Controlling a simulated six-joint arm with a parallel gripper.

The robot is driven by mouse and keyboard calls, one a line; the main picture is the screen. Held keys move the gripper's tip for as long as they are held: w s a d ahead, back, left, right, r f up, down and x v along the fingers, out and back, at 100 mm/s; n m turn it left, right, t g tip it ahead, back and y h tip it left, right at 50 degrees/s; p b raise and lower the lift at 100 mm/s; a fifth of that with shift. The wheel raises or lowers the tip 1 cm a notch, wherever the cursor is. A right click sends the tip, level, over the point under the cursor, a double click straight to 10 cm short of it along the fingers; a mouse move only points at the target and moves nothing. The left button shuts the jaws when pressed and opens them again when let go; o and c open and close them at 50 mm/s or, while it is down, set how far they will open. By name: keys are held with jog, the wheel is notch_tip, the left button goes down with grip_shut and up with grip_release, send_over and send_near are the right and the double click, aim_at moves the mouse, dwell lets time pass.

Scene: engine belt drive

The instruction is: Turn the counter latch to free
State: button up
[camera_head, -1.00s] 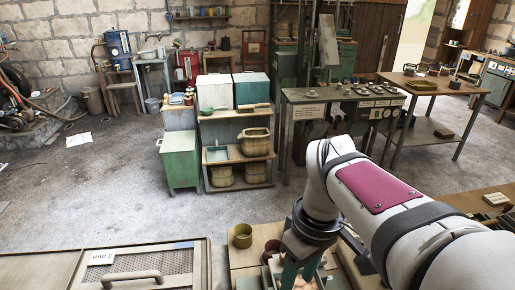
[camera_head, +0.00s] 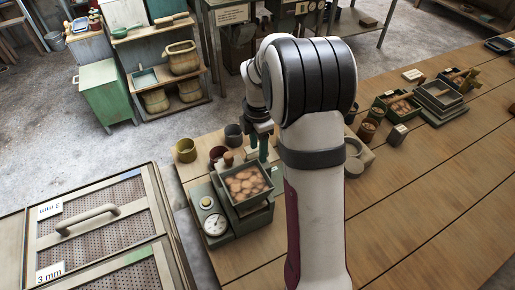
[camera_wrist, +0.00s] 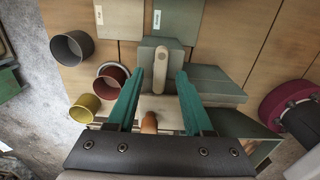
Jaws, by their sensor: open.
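A beige lever, apparently the counter latch (camera_wrist: 161,66), sits on a grey-green block (camera_wrist: 173,52) in the wrist view. It points roughly along the gripper's direction, with its rounded end toward the top. My gripper (camera_wrist: 161,76) has two teal fingers spread apart, one on each side of the lever, with gaps to both. Nothing is held. In the head view my gripper (camera_head: 258,147) is low over the bench behind the tray of brown lumps, and the latch is hidden there by my arm.
A scale with a dial (camera_head: 214,224) and a tray of brown lumps (camera_head: 246,185) stand near the bench's left edge. Cups stand nearby, including a yellow one (camera_head: 186,150). A mesh-panelled frame (camera_head: 95,215) is at left. The right side of the bench (camera_head: 430,190) has clear room.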

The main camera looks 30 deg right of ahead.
jog(key=shift+f, duration=0.7)
jog(key=shift+c, duration=0.2)
grip_shut()
